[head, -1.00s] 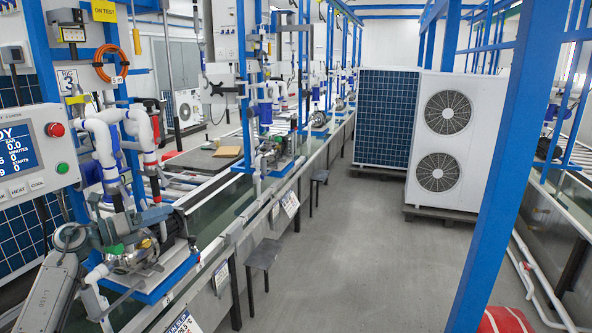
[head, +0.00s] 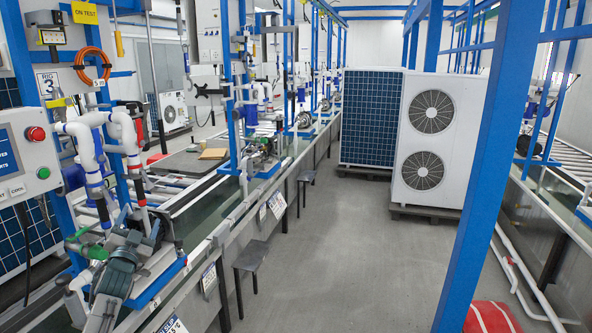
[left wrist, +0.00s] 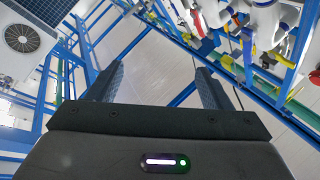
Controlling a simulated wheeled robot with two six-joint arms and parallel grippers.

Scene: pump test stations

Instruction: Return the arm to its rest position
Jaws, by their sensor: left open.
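My left gripper (head: 139,222) is in the lower left of the head view, in front of the nearest pump station, its fingers pointing up. In the left wrist view (left wrist: 160,82) its two dark fingers stand wide apart with nothing between them. My left arm (head: 116,275) is folded up from the bottom edge and hides part of the pump (head: 152,255) on its blue tray (head: 172,275). I cannot tell whether the arm touches the station. My right gripper is out of view.
White pipes (head: 92,150) and a control box with a red button (head: 36,134) stand close by the left arm. A small dark stool (head: 252,257) is by the bench. The grey aisle (head: 320,260) is open; a white heat-pump unit (head: 430,145) and blue post (head: 480,170) stand right.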

